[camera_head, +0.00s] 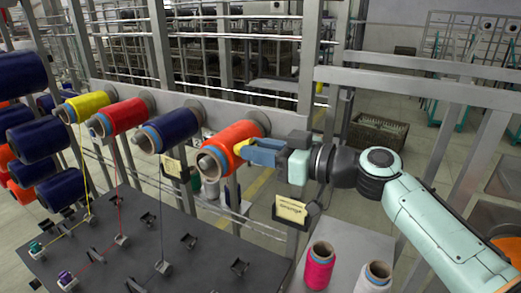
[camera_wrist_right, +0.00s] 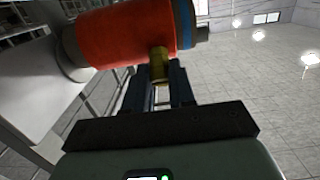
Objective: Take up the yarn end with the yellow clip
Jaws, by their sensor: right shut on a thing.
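The yellow clip (camera_head: 241,147) is at the side of the orange bobbin (camera_head: 229,138), against or very close to its yarn. My right gripper (camera_head: 251,151) reaches in from the right and is shut on the clip. In the right wrist view the clip (camera_wrist_right: 159,62) sits between the two dark fingertips (camera_wrist_right: 160,82), and the orange bobbin (camera_wrist_right: 125,35) lies just beyond it. I cannot make out a loose yarn end at the clip. My left gripper is not in view.
Yellow (camera_head: 90,105), red (camera_head: 122,117) and dark blue (camera_head: 171,131) bobbins stand in a row, their threads running down to a dark board (camera_head: 200,262). A labelled card (camera_head: 291,210) stands below my right arm. Pink (camera_head: 319,268) and white (camera_head: 374,280) spools stand front right.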

